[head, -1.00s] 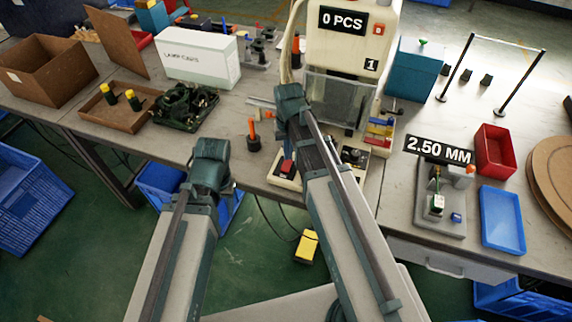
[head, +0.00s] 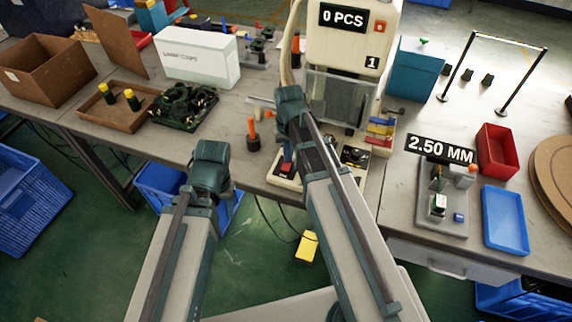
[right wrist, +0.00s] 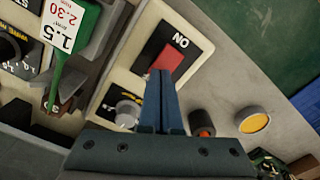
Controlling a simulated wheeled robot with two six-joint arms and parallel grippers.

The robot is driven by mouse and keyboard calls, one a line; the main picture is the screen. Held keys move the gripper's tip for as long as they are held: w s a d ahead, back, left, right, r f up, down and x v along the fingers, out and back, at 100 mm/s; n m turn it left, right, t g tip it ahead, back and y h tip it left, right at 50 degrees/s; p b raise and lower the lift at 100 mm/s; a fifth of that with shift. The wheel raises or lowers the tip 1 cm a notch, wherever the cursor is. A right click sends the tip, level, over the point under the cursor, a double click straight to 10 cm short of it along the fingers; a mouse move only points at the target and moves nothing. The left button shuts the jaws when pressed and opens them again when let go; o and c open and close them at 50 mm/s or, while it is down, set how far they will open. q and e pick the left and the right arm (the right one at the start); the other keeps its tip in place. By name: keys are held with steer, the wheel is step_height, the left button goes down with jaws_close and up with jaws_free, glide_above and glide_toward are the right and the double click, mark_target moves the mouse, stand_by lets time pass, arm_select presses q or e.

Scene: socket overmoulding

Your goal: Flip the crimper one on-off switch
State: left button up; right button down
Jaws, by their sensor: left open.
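Crimper one (head: 345,50) stands at the back middle in the head view, with "0 PCS" and "1" signs. Its red on-off switch (head: 287,168) sits on a pale plate at its front left. In the right wrist view the red switch (right wrist: 158,66) has "ON" printed beside it. My right gripper (right wrist: 160,74) is shut and empty, its fingertips at the switch's near edge. I cannot tell whether they touch or press it. My left gripper (head: 209,162) is open over the table's front edge, left of the crimper; its fingers are mostly hidden.
A grey knob (right wrist: 128,108) is close beside the fingers. An orange-handled tool (head: 252,132) stands left of the switch. A green tool with a label (right wrist: 65,55) is at the wrist view's left. A blue tray (head: 505,220) and red bin (head: 497,150) lie right.

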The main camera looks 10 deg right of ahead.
steer(key=shift+f, duration=0.15)
steer(key=shift+r, duration=0.2)
step_height(320, 180, up, 7)
steer(key=p, duration=0.7)
steer(key=shift+f, duration=0.1)
steer(key=s+a+n+h, duration=0.1)
steer(key=s+a+n, duration=0.3)
steer(key=s+a, duration=0.6)
steer(key=s, duration=0.4)
steer(key=shift+s+a+n, duration=0.2)
steer(key=shift+a+n, duration=0.05)
steer(key=shift+n, duration=0.05)
